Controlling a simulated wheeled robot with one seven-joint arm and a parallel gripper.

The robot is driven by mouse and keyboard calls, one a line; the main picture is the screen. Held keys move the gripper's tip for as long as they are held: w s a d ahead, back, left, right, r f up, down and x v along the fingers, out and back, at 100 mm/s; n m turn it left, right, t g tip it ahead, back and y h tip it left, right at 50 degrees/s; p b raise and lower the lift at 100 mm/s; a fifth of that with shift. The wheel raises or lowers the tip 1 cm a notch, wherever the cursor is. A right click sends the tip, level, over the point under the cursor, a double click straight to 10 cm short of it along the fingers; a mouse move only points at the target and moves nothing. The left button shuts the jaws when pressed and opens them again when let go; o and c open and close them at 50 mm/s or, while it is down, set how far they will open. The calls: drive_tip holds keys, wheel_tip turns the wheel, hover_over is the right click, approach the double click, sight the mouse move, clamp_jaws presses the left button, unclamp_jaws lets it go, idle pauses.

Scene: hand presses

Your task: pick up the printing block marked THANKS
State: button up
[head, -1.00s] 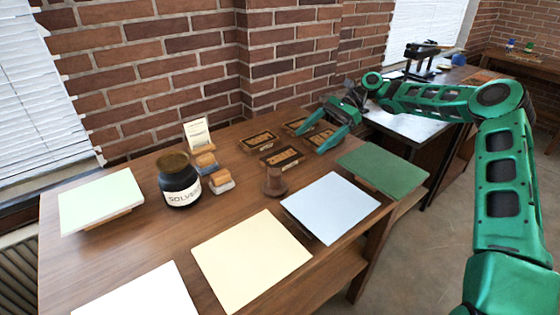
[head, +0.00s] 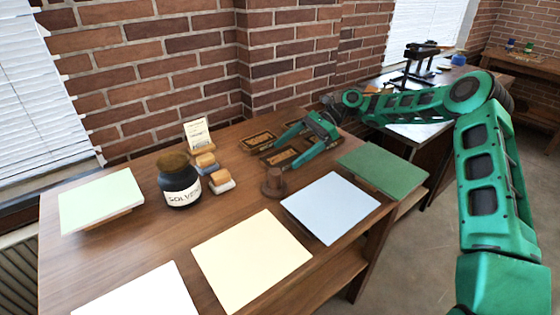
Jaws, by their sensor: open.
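Several dark printing blocks with tan faces lie together on the wooden table. A back-left block (head: 257,141) and a front block (head: 281,157) show best. The others are partly hidden under my gripper. The lettering is too small to read, so I cannot tell which one is marked THANKS. My green gripper (head: 287,152) is open with its fingers pointing left, over the group. One finger is near the back-left block and the other is by the front block. I cannot tell whether it touches any block.
A wooden spool-shaped piece (head: 273,183) stands just in front of the blocks. A dark solvent jar (head: 180,184), two small brushes or pads (head: 221,182) and a card (head: 197,133) stand left. Paper stacks (head: 330,207) cover the front. A brick wall (head: 180,70) rises behind.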

drive_tip(key=shift+x, duration=0.8)
drive_tip(key=shift+c, duration=0.3)
drive_tip(key=c, duration=1.3)
